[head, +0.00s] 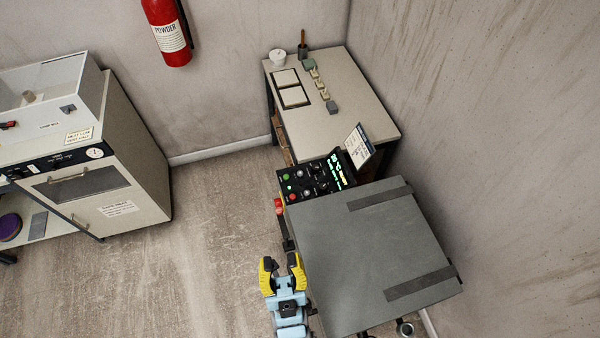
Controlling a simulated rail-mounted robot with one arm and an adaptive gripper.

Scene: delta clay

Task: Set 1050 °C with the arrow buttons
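A black control panel (309,188) stands at the far edge of the grey box-shaped unit (350,255). It carries a lit green display (337,170), a green button (286,177), a red button (292,197) and several knobs. The arrow buttons and the digits are too small to make out. My gripper (281,260) is at the lower middle, left of the grey unit and apart from the panel. Its two yellow fingers are spread with nothing between them.
A red knob (278,206) sticks out at the unit's left corner. A card (358,146) stands behind the panel. A table (365,115) with small blocks is behind, against the walls. A cabinet (135,165) stands at left. The floor (215,230) between is clear.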

